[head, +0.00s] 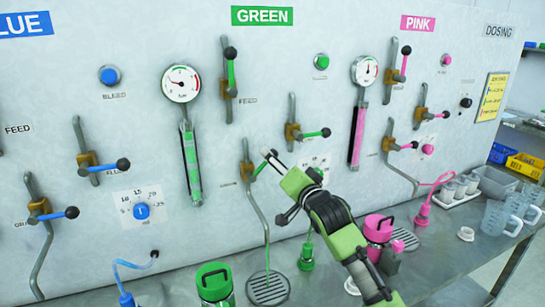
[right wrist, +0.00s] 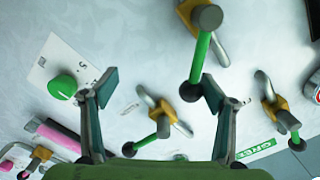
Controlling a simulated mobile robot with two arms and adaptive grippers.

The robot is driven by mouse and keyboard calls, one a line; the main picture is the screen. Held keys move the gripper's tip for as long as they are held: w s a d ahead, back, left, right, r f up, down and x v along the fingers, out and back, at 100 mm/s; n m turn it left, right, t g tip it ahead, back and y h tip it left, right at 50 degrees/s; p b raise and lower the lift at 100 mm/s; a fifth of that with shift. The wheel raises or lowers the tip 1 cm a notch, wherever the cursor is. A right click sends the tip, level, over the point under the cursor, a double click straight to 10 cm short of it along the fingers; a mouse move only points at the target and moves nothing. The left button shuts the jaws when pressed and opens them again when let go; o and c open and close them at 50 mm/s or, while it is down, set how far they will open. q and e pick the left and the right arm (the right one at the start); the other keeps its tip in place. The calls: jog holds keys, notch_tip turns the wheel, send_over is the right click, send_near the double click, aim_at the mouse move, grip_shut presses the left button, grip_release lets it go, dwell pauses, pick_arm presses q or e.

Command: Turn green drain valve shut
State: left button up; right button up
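The green drain valve (head: 246,172) is the lowest valve under the GREEN sign, with an outlet pipe running down from it. Its green lever (head: 259,168) slants up to the right. My right gripper (head: 279,188) comes in from the lower right, close beside the lever. In the right wrist view, this gripper (right wrist: 157,82) is open, its fingers spread wide. The green lever (right wrist: 200,62) reaches down toward the gap, nearer the right-hand finger; contact cannot be told. My left gripper is not in view.
The green flush valve (head: 293,132) and green feed valve (head: 228,88) are above. A green sight tube (head: 191,160) is left. Below stand a round drain grate (head: 267,288), a green canister (head: 214,284) and a pink canister (head: 378,228). Measuring jugs (head: 497,218) stand at the right.

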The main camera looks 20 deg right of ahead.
jog(key=f+b, duration=0.1)
jog(key=f, duration=0.1)
jog(key=d+f+b, duration=0.1)
jog(key=f, duration=0.1)
jog(key=shift+f, duration=0.15)
dwell(0.4)
jog(key=shift+f, duration=0.15)
jog(key=shift+f, duration=0.5)
dwell(0.4)
